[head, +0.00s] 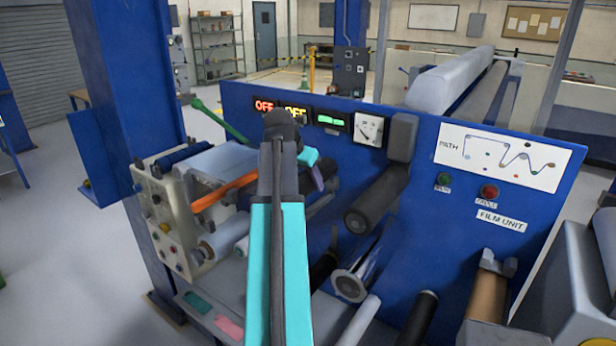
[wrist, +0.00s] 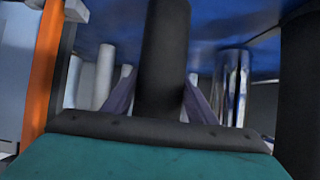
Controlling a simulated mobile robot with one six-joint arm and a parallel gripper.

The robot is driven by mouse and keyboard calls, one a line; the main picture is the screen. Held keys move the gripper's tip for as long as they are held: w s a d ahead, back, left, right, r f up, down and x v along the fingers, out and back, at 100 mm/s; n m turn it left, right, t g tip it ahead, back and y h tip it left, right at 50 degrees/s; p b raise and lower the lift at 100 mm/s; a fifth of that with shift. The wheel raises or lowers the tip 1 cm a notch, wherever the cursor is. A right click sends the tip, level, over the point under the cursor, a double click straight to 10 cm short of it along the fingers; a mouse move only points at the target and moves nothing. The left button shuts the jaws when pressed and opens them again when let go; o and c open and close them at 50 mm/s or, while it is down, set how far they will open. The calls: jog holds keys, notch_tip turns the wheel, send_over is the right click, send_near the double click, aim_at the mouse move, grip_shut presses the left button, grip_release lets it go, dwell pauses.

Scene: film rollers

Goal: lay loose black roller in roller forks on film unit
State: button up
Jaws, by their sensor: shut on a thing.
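In the wrist view a black roller (wrist: 166,45) stands between the purple fingers of my gripper (wrist: 160,98), which is shut on it. In the head view my gripper (head: 317,176) is in front of the blue film unit (head: 440,210), left of its large dark roller (head: 377,199). My own arm hides much of the gripper and the held roller there. I cannot make out the roller forks clearly in either view.
A shiny metal roller (head: 356,273) sits below the dark roller, with a black roller (head: 420,316) further right. An orange strip (head: 224,191) and a cream control box (head: 168,220) are at the left. A brown roll (head: 487,296) is at the lower right.

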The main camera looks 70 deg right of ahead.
jog(key=shift+f, duration=1.75)
jog(key=shift+f, duration=0.9)
dwell(0.4)
jog(key=o, duration=1.6)
jog(key=shift+w+a, duration=0.1)
jog(key=shift+b+v, duration=2.3)
jog(key=shift+v, duration=4.55)
